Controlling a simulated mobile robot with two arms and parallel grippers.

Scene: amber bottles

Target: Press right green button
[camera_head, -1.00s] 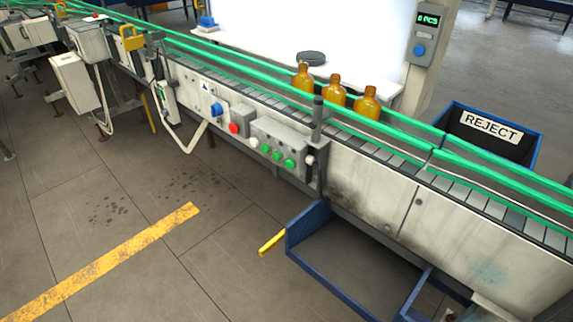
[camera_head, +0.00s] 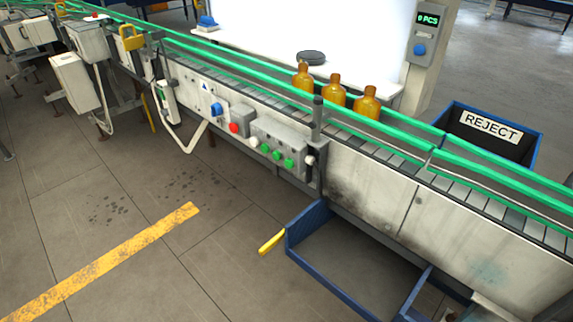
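A grey control box (camera_head: 278,142) is fixed to the near side of the conveyor. Its front carries a white button (camera_head: 254,142) at the left, then several green buttons in a row. The rightmost green button (camera_head: 289,163) is at the box's right end, with another green button (camera_head: 277,155) just left of it. Nothing touches or covers these buttons. Neither of my grippers is in view.
Three amber bottles (camera_head: 334,91) stand on the conveyor between green rails (camera_head: 397,121). A red button (camera_head: 233,128) is left of the box. A blue-framed tray (camera_head: 306,227) with a yellow handle juts out below.

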